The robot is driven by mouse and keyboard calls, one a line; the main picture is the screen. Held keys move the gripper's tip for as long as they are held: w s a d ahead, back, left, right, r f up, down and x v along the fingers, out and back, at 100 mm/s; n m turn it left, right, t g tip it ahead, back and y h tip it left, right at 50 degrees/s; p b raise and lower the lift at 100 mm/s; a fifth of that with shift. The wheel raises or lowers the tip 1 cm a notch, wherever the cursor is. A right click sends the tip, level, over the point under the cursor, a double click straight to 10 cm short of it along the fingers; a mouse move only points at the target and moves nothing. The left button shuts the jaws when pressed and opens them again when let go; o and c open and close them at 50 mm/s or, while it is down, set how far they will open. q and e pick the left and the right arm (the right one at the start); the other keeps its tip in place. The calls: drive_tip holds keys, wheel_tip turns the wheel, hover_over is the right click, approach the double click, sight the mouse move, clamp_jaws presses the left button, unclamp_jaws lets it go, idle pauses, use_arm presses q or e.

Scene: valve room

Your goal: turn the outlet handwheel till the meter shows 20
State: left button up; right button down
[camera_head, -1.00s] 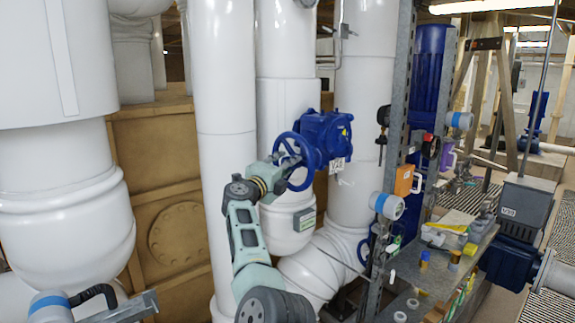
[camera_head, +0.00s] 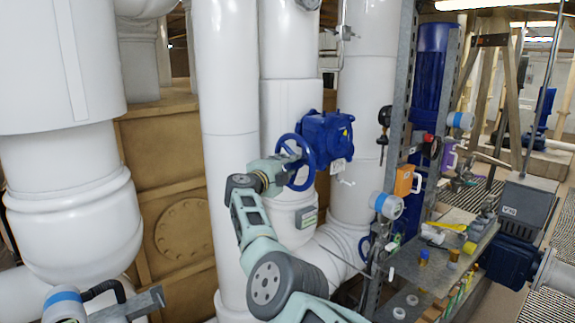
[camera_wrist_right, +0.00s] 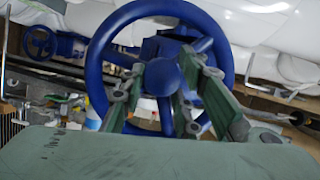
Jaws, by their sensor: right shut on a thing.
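A blue handwheel (camera_head: 291,143) sits on the blue valve body (camera_head: 327,138), in front of the white pipes in the head view. It also fills the upper middle of the right wrist view (camera_wrist_right: 228,48). My right gripper (camera_head: 284,172) is at the wheel in the head view. In the right wrist view its two green fingers (camera_wrist_right: 158,88) lie on either side of the hub, among the spokes, shut on the wheel. A white, blue-banded instrument (camera_head: 386,205) is to the right of the valve; I cannot read it or tell whether it is the meter. My left gripper is not in view.
A metal rack post (camera_head: 398,110) and a cluttered shelf (camera_head: 440,285) stand right of the valve. Large white pipes (camera_head: 66,80) and a brown panelled wall (camera_head: 180,190) are on the left. Another blue-banded instrument (camera_head: 65,303) is at the bottom left.

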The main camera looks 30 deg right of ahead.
drive_tip(key=shift+s+f+n+g+y+p, duration=0.1)
drive_tip(key=shift+f+n+g+y+p, duration=0.3)
drive_tip(key=shift+n+p, duration=0.45)
idle(2.9)
drive_tip(key=c, duration=1.6)
unclamp_jaws()
drive_tip(key=shift+c, duration=0.2)
drive_tip(key=shift+o, duration=1.2)
drive_tip(key=shift+d+r, duration=0.15)
drive_tip(key=shift+r, duration=0.1)
drive_tip(key=shift+s+a+r, duration=0.1)
drive_tip(key=shift+s+a, duration=0.05)
drive_tip(key=shift+a, duration=0.55)
drive_tip(key=shift+s+a, duration=0.45)
drive_tip(key=shift+a, duration=0.1)
drive_tip(key=shift+v, duration=2.4)
